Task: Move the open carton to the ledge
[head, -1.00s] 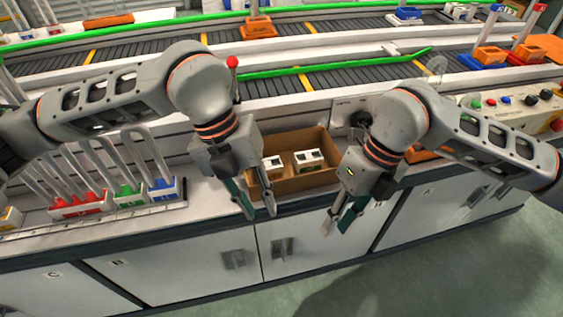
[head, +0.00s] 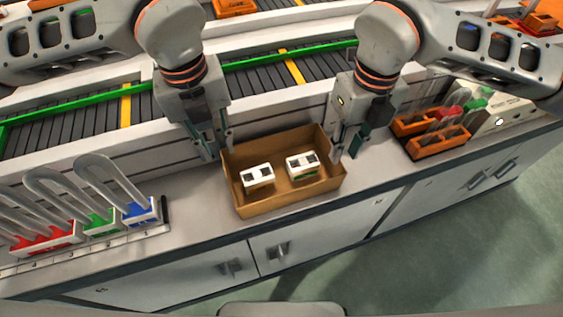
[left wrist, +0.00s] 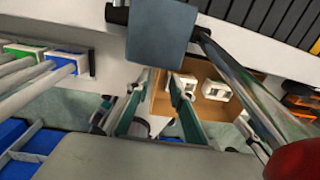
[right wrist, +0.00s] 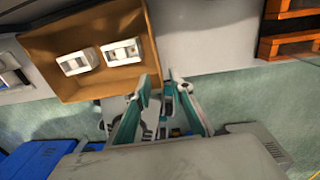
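The open brown carton (head: 290,198) sits on the worktop with two white blocks in it, a left one (head: 258,175) and a right one (head: 302,165). My left gripper (head: 216,150) is at the carton's left side, its fingers apart near the rim. My right gripper (head: 346,150) is at the right side, fingers apart. In the right wrist view the end of the carton's right wall (right wrist: 152,55) shows between the fingertips (right wrist: 161,84). I cannot tell whether either gripper touches the carton.
A rack of looped tubes with red, green and blue bases (head: 100,222) stands left on the worktop. Orange trays (head: 438,142) stand to the right. A conveyor (head: 255,85) runs behind. Bare worktop (head: 195,195) lies between rack and carton.

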